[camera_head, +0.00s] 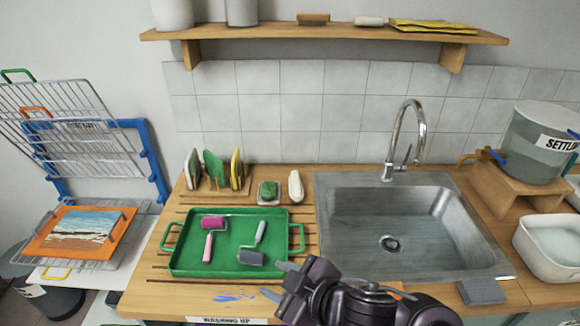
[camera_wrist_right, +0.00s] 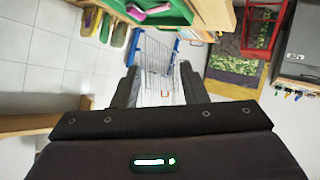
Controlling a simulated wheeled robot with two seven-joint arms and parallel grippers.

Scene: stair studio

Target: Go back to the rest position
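My right gripper (camera_head: 278,281) is at the front edge of the counter, just right of the green tray (camera_head: 190,262), with its fingers pointing left. In the right wrist view the fingers of my right gripper (camera_wrist_right: 158,88) stand apart with nothing between them. The tray holds a pink roller (camera_head: 213,222) and a grey roller (camera_head: 251,257), both lying flat. The gripper looks apart from them. My left gripper is not in view.
A drying rack (camera_head: 75,150) with an orange-framed print (camera_head: 50,246) stands left. A shelf (camera_head: 330,34) hangs above.

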